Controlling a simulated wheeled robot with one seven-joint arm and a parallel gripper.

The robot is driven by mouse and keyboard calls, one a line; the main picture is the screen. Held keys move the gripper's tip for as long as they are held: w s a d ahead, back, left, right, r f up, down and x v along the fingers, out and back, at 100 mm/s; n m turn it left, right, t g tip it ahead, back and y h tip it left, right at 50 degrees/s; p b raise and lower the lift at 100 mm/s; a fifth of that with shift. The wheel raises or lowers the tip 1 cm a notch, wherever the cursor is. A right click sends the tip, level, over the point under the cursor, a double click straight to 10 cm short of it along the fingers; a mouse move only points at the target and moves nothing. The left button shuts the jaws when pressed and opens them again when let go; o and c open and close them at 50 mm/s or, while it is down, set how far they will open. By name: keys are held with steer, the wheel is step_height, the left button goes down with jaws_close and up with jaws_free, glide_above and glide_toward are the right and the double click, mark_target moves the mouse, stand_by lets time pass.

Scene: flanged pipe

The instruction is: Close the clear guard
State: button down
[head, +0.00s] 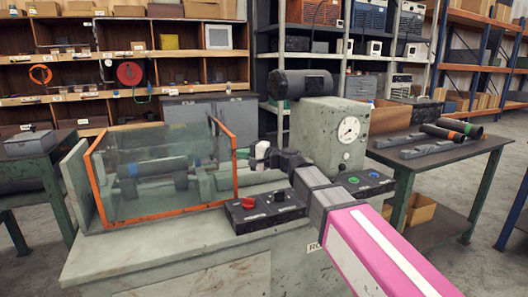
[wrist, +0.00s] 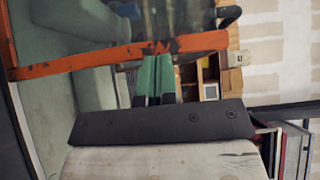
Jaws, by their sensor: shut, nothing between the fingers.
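The clear guard (head: 165,170) has orange edging and stands over the left part of the grey machine, in front of a dark pipe (head: 162,167). The pipe shows through its panel. I cannot tell whether the guard is fully closed. My gripper (head: 255,156) is just right of the guard's right orange edge in the head view. In the wrist view my gripper (wrist: 155,72) has its green-tipped fingers together and empty, close to an orange edge (wrist: 75,65) of the guard. I cannot tell whether they touch it.
A control box (head: 262,208) with a red knob sits at the machine's front, below my gripper. A grey housing with a dial gauge (head: 348,129) stands to the right. A table (head: 440,157) at the right holds pipes.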

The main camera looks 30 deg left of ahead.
mark_target(222, 155)
steer(key=shift+s+a, duration=0.9)
steer(key=shift+s, duration=0.2)
steer(key=shift+s+a, duration=0.9)
steer(key=shift+s, duration=0.15)
steer(key=shift+s, duration=0.1)
